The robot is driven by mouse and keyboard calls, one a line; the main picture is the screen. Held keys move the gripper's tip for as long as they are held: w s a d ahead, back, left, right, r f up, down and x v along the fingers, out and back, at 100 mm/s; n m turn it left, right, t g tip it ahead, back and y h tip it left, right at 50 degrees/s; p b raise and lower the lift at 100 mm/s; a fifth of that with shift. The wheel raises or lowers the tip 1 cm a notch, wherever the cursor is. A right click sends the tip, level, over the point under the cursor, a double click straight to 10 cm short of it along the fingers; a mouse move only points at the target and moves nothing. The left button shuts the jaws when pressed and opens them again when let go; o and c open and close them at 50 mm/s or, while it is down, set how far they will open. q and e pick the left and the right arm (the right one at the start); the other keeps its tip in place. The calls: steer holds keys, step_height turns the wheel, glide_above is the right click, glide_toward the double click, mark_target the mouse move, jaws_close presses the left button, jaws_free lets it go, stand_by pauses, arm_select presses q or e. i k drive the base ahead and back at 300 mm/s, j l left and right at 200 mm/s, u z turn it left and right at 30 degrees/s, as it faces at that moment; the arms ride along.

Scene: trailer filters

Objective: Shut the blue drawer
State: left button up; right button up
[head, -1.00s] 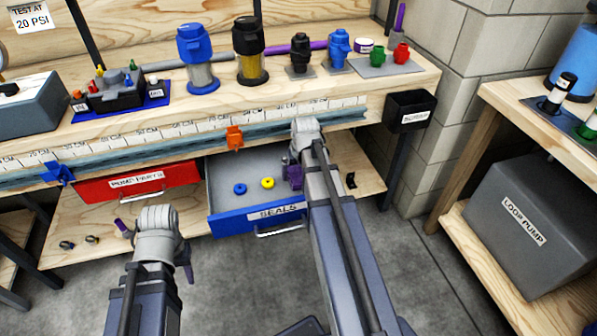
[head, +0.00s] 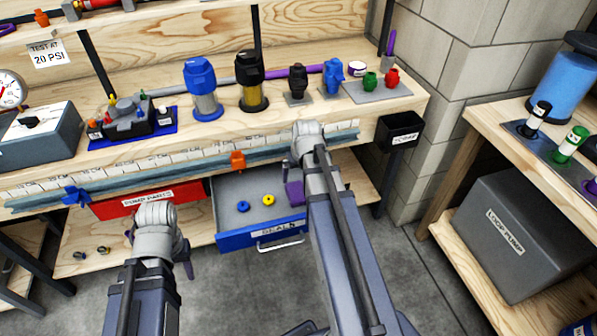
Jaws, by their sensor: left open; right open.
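The blue drawer (head: 232,239), labelled SEALS, is pulled out from under the workbench. A blue ring (head: 243,206) and a yellow ring (head: 268,199) lie in it. Its metal handle (head: 279,243) is on the front. My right gripper (head: 294,190), with purple fingers, is at the drawer's right side, partly hidden by my own arm; whether it touches the drawer I cannot tell. My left gripper (head: 187,262) is low in front of the bench, left of the drawer, its fingers mostly hidden behind the wrist. I see nothing held in either gripper.
The red drawer (head: 125,204), labelled PUMP PARTS, is left of the blue one. Blue and black filters (head: 203,88) stand on the bench above. A black bin (head: 399,131) hangs at the bench's right end. Grey floor (head: 255,290) is clear in front.

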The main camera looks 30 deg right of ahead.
mark_target(236, 230)
steer(key=k+l, duration=0.3)
steer(key=k+l+u, duration=0.1)
steer(key=k+l, duration=0.2)
steer(key=k, duration=0.2)
